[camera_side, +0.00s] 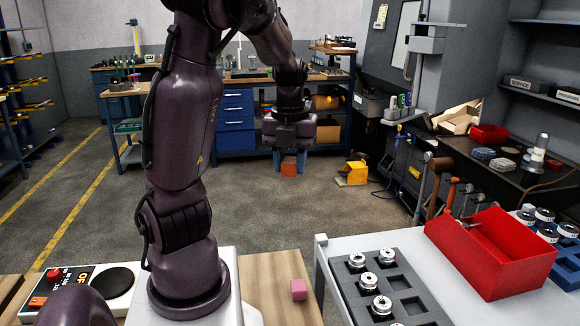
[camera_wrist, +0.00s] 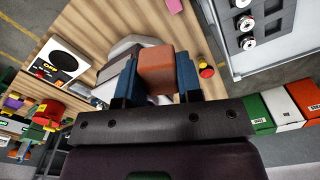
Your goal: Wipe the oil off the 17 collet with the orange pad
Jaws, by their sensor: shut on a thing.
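My gripper (camera_side: 289,160) hangs in the air over the floor in the middle of the side view. Its blue fingers are shut on the orange pad (camera_side: 289,167), a plain block. In the wrist view the pad (camera_wrist: 157,70) sits between the two fingers (camera_wrist: 156,80), clear of the table. Several silver collets stand in a dark grey holder (camera_side: 345,279) at the lower right of the side view, far from my gripper. One collet (camera_side: 382,305) is near the front. Their numbers are too small to read, so I cannot tell which is the 17. I cannot make out any oil.
A red open bin (camera_side: 502,263) stands right of the holder, with more collets (camera_side: 545,214) beyond it. A control box with a red button (camera_side: 54,275) is at the left. The space around my gripper looks free.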

